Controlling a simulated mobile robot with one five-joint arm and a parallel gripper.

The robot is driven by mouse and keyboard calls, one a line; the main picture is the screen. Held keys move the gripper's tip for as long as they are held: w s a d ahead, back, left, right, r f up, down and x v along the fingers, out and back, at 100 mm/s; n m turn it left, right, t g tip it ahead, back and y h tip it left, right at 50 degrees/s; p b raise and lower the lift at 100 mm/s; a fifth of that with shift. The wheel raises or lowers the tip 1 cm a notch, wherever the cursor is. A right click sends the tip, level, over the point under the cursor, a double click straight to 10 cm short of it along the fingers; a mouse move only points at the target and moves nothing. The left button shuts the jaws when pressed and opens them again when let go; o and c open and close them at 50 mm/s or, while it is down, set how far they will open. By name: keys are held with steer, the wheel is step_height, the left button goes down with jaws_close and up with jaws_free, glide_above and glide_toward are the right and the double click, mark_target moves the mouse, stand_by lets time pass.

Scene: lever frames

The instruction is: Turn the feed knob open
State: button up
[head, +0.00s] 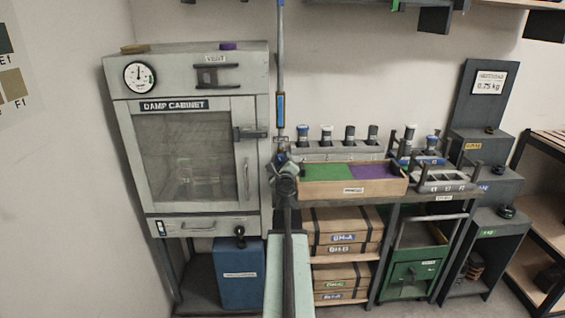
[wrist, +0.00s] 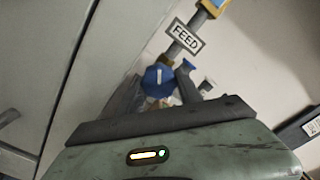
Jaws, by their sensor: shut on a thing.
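The blue feed knob (wrist: 158,80) shows in the wrist view, with a white line across its face that runs up and slightly right. The white FEED label (wrist: 186,38) is just above it on the pipe. My gripper (wrist: 153,93) has a dark finger on either side of the knob and is shut on it. In the head view, my gripper (head: 284,170) is at the lower end of the upright feed pipe (head: 280,70), beside the damp cabinet.
The damp cabinet (head: 255,150) stands close on the left, with a door handle jutting out. A wooden tray (head: 350,189) with green and purple parts is close on the right. Several dark-capped bottles (head: 327,134) stand behind it. A blue box (head: 240,275) is below.

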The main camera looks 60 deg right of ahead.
steer(key=shift+n, duration=2.4)
steer(key=o, duration=1.1)
steer(key=shift+a, duration=0.15)
